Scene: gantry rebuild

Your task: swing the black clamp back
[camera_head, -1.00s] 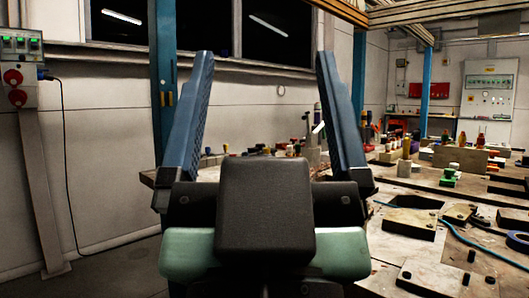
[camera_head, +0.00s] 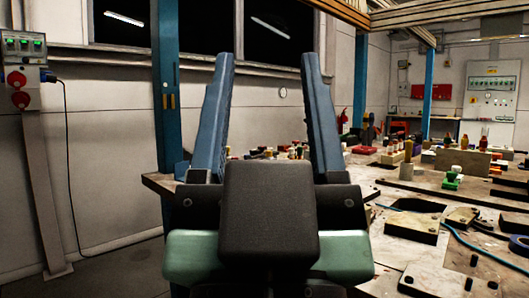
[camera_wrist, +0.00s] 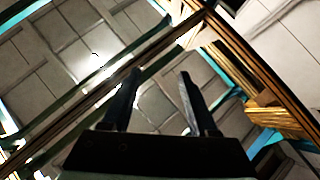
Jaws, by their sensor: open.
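My gripper (camera_head: 268,58) stands in the middle of the head view with its two long blue fingers upright and apart. Nothing is between the fingers. It also shows in the wrist view (camera_wrist: 160,75), pointing up towards the ceiling, open and empty. I cannot pick out the black clamp for sure in either view. Small dark parts lie on the workbench (camera_head: 440,276) at the right, but their shape is too unclear to name. My gripper hides part of the bench behind it.
Several small coloured parts and wooden blocks stand along the bench. A green piece (camera_head: 452,179) and a blue cable (camera_head: 470,247) lie on it. A blue post (camera_head: 166,90) rises behind my gripper to the left. A socket box (camera_head: 22,70) hangs at the left wall. The floor at left is clear.

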